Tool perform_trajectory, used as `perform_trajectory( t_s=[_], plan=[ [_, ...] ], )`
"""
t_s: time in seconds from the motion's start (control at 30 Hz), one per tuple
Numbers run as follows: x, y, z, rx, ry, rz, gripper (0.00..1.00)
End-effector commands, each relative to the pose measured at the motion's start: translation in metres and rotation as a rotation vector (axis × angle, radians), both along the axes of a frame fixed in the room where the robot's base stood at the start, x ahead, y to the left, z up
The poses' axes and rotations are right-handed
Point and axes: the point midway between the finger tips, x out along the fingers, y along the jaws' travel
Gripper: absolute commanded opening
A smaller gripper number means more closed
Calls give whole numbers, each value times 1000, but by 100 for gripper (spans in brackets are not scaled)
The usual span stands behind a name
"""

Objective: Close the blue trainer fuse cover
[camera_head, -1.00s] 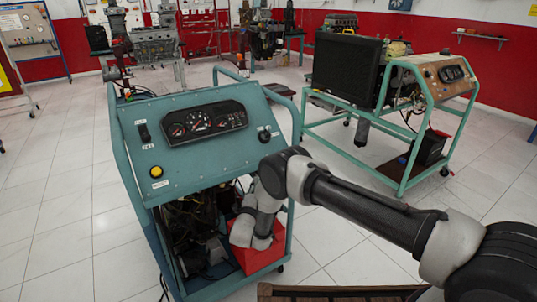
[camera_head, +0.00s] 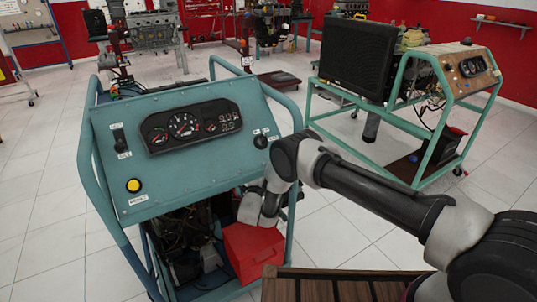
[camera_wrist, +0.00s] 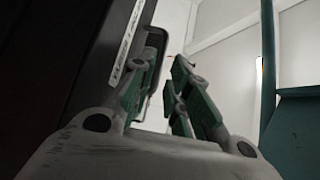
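The blue trainer (camera_head: 165,165) stands at left-centre in the head view, with its gauge panel facing me. My arm reaches to its lower right side, where the fingers are hidden in the head view. In the wrist view my gripper (camera_wrist: 164,62) is open, its green-padded fingers apart with nothing visibly held between them. A large dark surface with a white lettered strip (camera_wrist: 126,42) lies close on the left. A black curved edge or handle (camera_wrist: 158,38) is near the left fingertip; I cannot tell contact. I cannot identify the fuse cover for certain.
A red box (camera_head: 252,250) sits low in the trainer's frame, under my wrist. A brown slatted surface (camera_head: 335,287) is at the bottom. A second green-framed trainer (camera_head: 410,90) stands at right. Tiled floor is open between the two trainers.

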Motion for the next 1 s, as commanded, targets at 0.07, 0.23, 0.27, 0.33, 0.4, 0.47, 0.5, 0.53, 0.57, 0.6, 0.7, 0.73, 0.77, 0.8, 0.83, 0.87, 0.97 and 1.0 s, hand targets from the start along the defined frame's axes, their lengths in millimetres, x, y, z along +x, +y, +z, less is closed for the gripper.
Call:
perform_trajectory(
  t_s=[0.07,0.23,0.27,0.33,0.4,0.47,0.5,0.53,0.57,0.6,0.7,0.73,0.77,0.8,0.83,0.87,0.97,1.0],
  plan=[
    [15,-4,3,2,-2,-2,18],
    [40,-8,8,2,-3,-1,18],
    [43,-8,9,1,-2,-2,18],
    [49,-9,9,1,0,-1,18],
    [52,-9,10,1,0,0,18],
    [53,-9,10,1,-1,0,18],
    [53,-9,10,1,-1,0,18],
    [53,-9,10,1,-1,0,18],
    [53,-9,10,1,-1,0,18],
    [53,-9,10,1,-1,0,18],
    [53,-9,10,1,-1,0,10],
    [53,-9,10,1,-1,0,5],
    [53,-9,10,1,-1,0,0],
    [53,-9,10,1,-1,0,0],
    [53,-9,10,1,0,0,0],
    [53,-9,10,1,0,0,0],
    [53,-9,10,0,0,0,0],
    [53,-9,10,1,0,0,0]
  ],
)
